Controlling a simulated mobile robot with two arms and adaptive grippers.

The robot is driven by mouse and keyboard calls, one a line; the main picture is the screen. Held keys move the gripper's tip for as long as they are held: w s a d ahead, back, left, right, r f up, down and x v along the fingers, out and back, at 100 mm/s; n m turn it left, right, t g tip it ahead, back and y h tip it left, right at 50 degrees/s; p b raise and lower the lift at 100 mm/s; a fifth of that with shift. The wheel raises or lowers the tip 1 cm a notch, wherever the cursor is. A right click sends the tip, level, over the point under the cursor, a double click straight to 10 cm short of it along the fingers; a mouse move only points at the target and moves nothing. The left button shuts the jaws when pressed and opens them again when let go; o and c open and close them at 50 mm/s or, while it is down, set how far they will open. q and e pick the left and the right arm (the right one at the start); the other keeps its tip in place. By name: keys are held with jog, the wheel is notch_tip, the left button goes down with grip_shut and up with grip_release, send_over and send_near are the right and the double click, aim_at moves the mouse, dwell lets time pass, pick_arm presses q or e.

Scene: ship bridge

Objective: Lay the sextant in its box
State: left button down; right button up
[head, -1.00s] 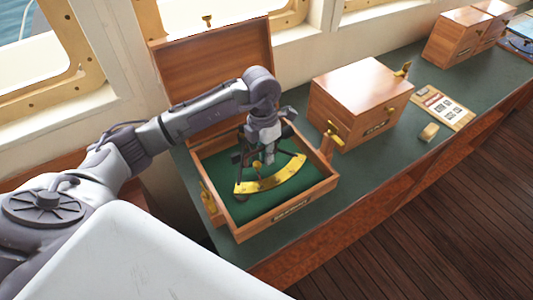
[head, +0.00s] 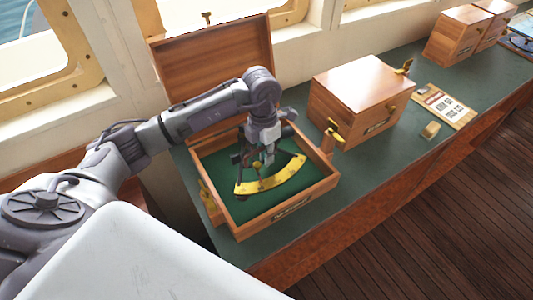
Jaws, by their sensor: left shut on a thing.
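The sextant (head: 270,181), with a yellow brass arc and dark frame, is over the green-lined inside of an open wooden box (head: 291,204). The box's lid (head: 215,75) stands raised at the back, by the window wall. My left gripper (head: 265,150) points down into the box and is shut on the sextant's upper part. The fingertips are partly hidden by the sextant and the arm. I cannot tell whether the sextant touches the lining. My right gripper is not in view.
A closed wooden box (head: 362,95) with brass latches stands just right of the open box on the green counter (head: 395,165). The counter's front strip is clear.

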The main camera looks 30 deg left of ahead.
pick_arm(q)
jog(key=shift+f+b, duration=0.35)
jog(key=shift+b, duration=0.1)
dwell(0.6)
jog(key=c, duration=1.2)
grip_release()
jog(key=shift+o, duration=0.2)
jog(key=shift+s+f, duration=0.1)
